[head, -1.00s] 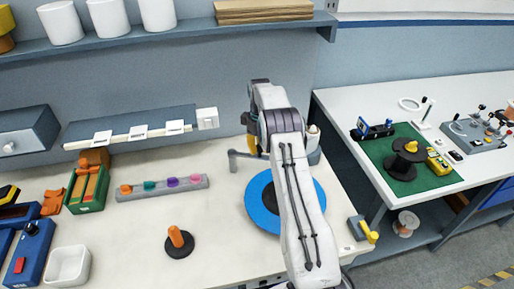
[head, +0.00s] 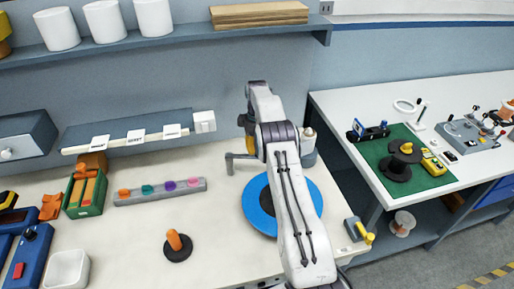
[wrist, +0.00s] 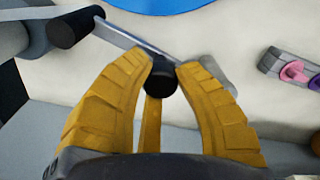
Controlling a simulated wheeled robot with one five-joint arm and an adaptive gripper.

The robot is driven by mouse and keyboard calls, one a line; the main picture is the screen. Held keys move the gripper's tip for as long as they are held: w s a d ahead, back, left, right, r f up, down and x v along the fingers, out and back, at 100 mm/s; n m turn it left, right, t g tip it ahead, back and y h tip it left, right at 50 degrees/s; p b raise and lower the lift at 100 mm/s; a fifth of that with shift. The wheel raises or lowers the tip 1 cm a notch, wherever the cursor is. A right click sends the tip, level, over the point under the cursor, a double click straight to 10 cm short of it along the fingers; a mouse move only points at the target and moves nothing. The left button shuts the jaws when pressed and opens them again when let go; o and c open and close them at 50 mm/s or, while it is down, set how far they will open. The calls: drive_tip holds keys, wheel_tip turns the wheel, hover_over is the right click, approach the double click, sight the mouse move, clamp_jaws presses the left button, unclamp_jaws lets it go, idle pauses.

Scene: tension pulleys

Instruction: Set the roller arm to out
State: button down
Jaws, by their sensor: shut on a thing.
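The roller arm is a grey bar (wrist: 128,42) with a black knob (wrist: 160,76), seen close in the wrist view. My gripper (wrist: 170,72) is shut on this knob, its yellow fingers on either side of it. A second black cylinder (wrist: 74,28) stands at the bar's left end in the wrist view. In the head view the roller arm (head: 240,156) shows as a short grey bar left of my arm, near the blue disc (head: 260,208). My gripper (head: 247,148) is mostly hidden behind my arm there.
A grey strip with coloured knobs (head: 160,192) lies left of the roller arm. An orange peg on a black base (head: 177,245) stands in front. A bottle (head: 308,148) stands just right of my arm. A shelf (head: 200,40) hangs above. The bench between the strip and disc is clear.

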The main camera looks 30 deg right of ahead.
drive_tip(key=c, duration=0.9)
unclamp_jaws()
drive_tip(key=shift+f, duration=0.1)
drive_tip(key=shift+s, duration=0.1)
